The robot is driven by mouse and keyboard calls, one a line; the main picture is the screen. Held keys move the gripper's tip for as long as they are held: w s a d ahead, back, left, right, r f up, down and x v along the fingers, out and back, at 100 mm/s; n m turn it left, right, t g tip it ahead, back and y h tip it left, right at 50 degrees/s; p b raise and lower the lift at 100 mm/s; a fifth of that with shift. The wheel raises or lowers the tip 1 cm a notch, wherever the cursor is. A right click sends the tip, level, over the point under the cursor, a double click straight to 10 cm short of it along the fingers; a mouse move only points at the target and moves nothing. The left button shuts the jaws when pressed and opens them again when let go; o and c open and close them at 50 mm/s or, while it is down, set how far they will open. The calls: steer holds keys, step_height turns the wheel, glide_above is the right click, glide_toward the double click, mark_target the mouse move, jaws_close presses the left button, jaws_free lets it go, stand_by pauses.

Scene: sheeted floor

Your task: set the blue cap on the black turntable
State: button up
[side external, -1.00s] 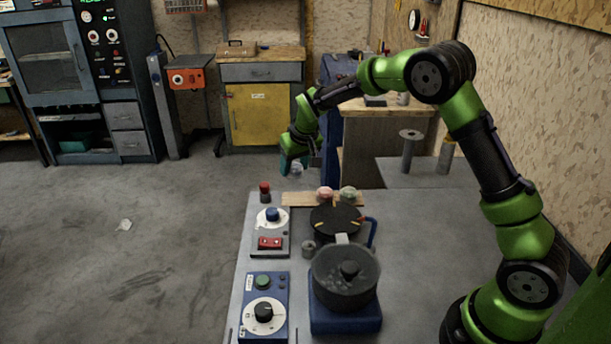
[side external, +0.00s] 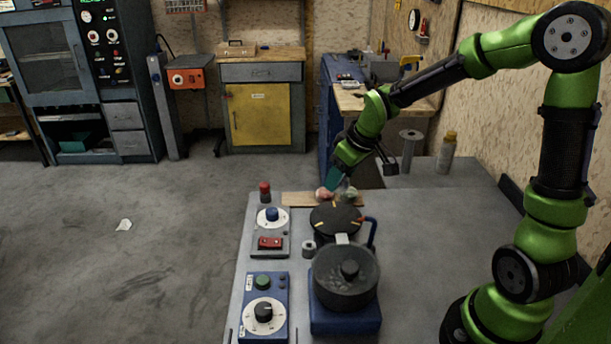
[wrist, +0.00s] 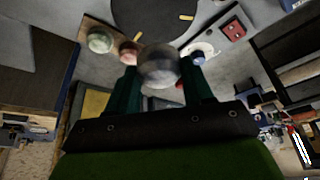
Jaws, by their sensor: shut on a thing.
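My gripper (wrist: 160,76) is shut on a rounded, pale grey-blue cap (wrist: 158,66), which sits between the teal fingertips in the wrist view. In the side view my gripper (side external: 334,180) is tilted just above the wooden board at the table's far edge; the held cap cannot be made out there. The black turntable (side external: 330,222), a dark disc with yellow marks, stands nearer the camera than the gripper. It also shows at the top of the wrist view (wrist: 150,14), apart from the held cap.
A pink cap (wrist: 129,52) and a green cap (wrist: 100,40) are on the wooden board (side external: 296,198). A dark pot (side external: 345,285) stands on a blue base in front of the turntable. Control boxes (side external: 270,240) line the left edge. The table's right side is clear.

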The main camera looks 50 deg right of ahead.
mark_target(333, 215)
step_height(333, 215, down, 9)
steer(key=shift+r, duration=0.15)
stand_by(0.4)
steer(key=o, duration=1.1)
steer(key=shift+o, duration=0.2)
steer(key=v, duration=1.2)
steer(key=s+a+r+m+t+y, duration=0.1)
steer(key=s+a+r+m, duration=0.3)
steer(key=s+a+r, duration=0.4)
steer(key=s+a+t, duration=0.1)
steer(key=s, duration=0.3)
steer(key=shift+a+m+t+y, duration=0.25)
steer(key=shift+m+t+y, duration=0.05)
steer(key=shift+y, duration=0.1)
